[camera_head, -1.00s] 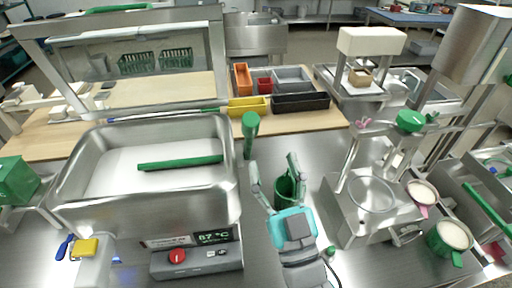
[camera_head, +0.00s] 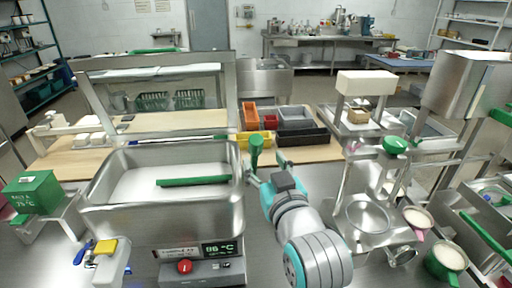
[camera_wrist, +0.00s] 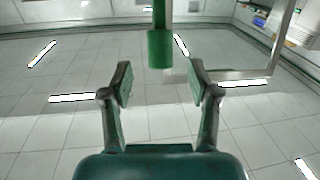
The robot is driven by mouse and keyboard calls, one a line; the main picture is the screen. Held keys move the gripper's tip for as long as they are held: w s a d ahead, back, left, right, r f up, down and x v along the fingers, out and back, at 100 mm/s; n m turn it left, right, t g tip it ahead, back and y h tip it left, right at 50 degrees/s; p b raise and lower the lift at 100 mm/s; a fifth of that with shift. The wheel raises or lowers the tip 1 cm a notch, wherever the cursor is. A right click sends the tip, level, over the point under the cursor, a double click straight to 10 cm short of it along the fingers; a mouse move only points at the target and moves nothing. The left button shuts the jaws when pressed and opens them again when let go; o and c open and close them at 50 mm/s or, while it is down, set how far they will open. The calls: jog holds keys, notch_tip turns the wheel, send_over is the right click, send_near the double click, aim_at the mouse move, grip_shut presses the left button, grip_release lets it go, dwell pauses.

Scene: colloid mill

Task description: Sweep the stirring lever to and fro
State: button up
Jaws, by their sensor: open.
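A green upright handle (camera_head: 257,146), which looks like the stirring lever's grip, stands at the right side of the steel vat (camera_head: 222,205). It also shows as a green cylinder (camera_wrist: 160,50) at the top middle of the wrist view. My gripper (camera_head: 267,170) is open, beside and just below this handle. In the wrist view my open fingers (camera_wrist: 160,82) stand left and right of the line of the handle, with a gap on both sides. I see no contact. The vat holds white material with a green bar (camera_head: 194,181) lying across it. The lever's lower part is hidden.
A control box (camera_head: 200,265) with a red knob and a display is in front of the vat. Coloured bins (camera_head: 303,138) stand behind the lever. A steel mill stand (camera_head: 368,215) and white-filled cups (camera_head: 446,257) are at the right. A green box (camera_head: 34,192) is at the left.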

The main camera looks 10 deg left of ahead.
aim_at(258, 150)
jog(key=x, duration=0.7)
jog(key=shift+w, duration=0.1)
grip_shut()
